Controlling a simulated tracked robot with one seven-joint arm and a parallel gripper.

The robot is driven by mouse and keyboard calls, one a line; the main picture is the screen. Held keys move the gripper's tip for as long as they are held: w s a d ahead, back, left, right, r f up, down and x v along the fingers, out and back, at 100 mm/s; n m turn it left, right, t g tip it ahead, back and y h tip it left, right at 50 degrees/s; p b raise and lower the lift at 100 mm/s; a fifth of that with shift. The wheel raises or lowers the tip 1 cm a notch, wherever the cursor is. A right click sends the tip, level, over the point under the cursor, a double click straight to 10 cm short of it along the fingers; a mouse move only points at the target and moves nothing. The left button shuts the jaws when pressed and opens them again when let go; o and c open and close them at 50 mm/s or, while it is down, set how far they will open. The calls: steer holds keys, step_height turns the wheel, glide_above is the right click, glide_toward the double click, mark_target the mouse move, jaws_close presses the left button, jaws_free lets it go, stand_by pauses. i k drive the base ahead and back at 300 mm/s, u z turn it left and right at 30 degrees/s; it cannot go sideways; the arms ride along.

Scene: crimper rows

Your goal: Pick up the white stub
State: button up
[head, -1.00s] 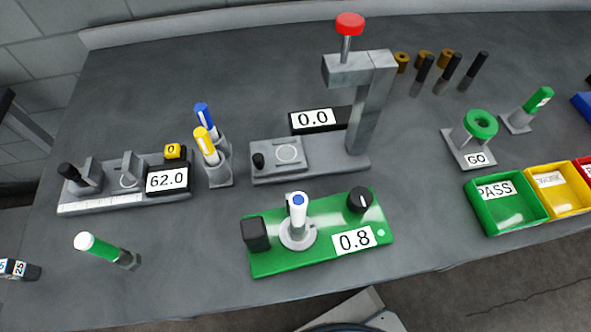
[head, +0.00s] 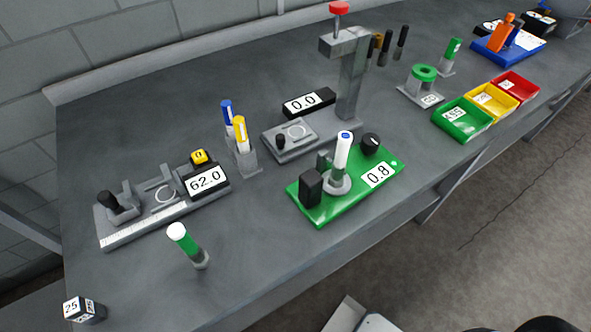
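A white stub (head: 343,152) with a blue top stands upright in a round grey holder (head: 337,183) on the green base (head: 320,214). The base also carries a black block (head: 311,187), a black knob (head: 371,143) and a display reading 0.8 (head: 377,175). A green stick (head: 187,244) with a white cap stands apart at the front left of the bench. My gripper is not in view.
A gauge reading 62.0 (head: 206,180) is at left. Blue (head: 227,113) and yellow (head: 240,134) sticks stand in a holder. A tall grey press (head: 351,85) is behind the green base. Green (head: 462,130), yellow (head: 491,99) and red (head: 515,88) trays are at right.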

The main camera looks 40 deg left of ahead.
mark_target(336, 179)
steer(key=u, duration=0.05)
steer(key=k, duration=1.1)
steer(key=u, duration=0.6)
